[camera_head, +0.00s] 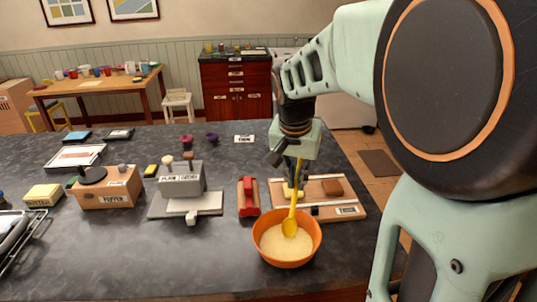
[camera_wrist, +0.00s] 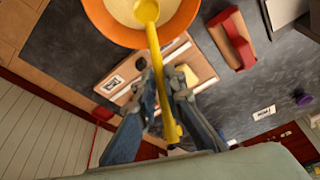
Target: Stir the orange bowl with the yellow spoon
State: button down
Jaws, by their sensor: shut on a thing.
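The orange bowl (camera_head: 287,257) stands on the dark counter near its front right and holds a pale, grainy filling. The yellow spoon (camera_head: 293,207) slants down into the bowl, with its head at the filling. My gripper (camera_head: 298,163) is above and behind the bowl, shut on the upper part of the spoon's handle. In the wrist view, the spoon (camera_wrist: 153,45) runs between the two fingers of my gripper (camera_wrist: 162,95), and its head is over the filling in the orange bowl (camera_wrist: 185,15). I cannot tell how deep the spoon's head sits.
A wooden board (camera_head: 338,211) with a brown block lies just behind the bowl. A red object (camera_head: 248,197) is to the bowl's left. A grey device (camera_head: 181,180) and a box (camera_head: 108,192) stand further left. The counter (camera_head: 190,262) is bare left of the bowl.

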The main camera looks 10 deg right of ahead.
jog(key=shift+w+d+r+p, duration=0.25)
jog(key=shift+w+r+p, duration=0.15)
jog(key=shift+r+p, duration=0.45)
jog(key=shift+w+d+r+p, duration=0.2)
jog(key=shift+w+r+p, duration=0.35)
jog(key=shift+r, duration=0.35)
jog(key=shift+w+d+r+p, duration=0.25)
jog(key=shift+w+r+p, duration=0.05)
jog(key=shift+r+p, duration=0.55)
jog(key=shift+r, duration=0.1)
notch_tip(320, 180, up, 4)
jog(key=p, duration=0.3)
